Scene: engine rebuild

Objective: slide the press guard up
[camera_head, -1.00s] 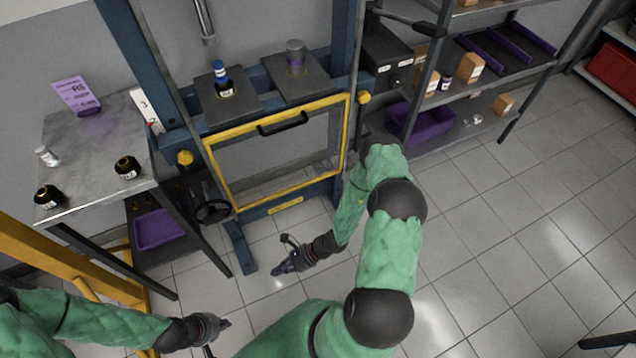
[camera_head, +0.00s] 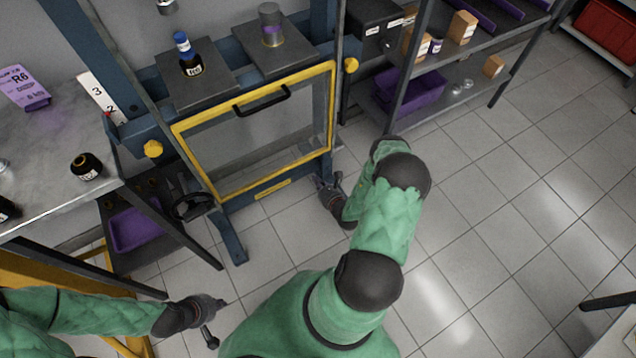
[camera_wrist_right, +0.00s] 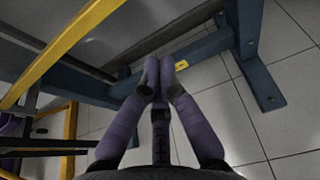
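The press guard is a clear panel in a yellow frame (camera_head: 203,118), standing in the front of the blue press. Its black handle (camera_head: 262,100) runs along the top bar. My right gripper (camera_head: 326,184) is near the guard's lower right corner in the head view, well below the handle and apart from it. In the right wrist view its two fingers (camera_wrist_right: 160,64) are together with nothing between them, and a yellow bar (camera_wrist_right: 62,48) crosses at upper left. My left gripper (camera_head: 218,304) hangs over the floor at lower left; its finger opening is too small to tell.
Two dark plates on the press bed carry a blue-capped bottle (camera_head: 190,62) and a grey cylinder (camera_head: 271,28). A handwheel (camera_head: 193,207) sits left of the guard. A metal table (camera_head: 45,150) stands left and shelving (camera_head: 480,45) right.

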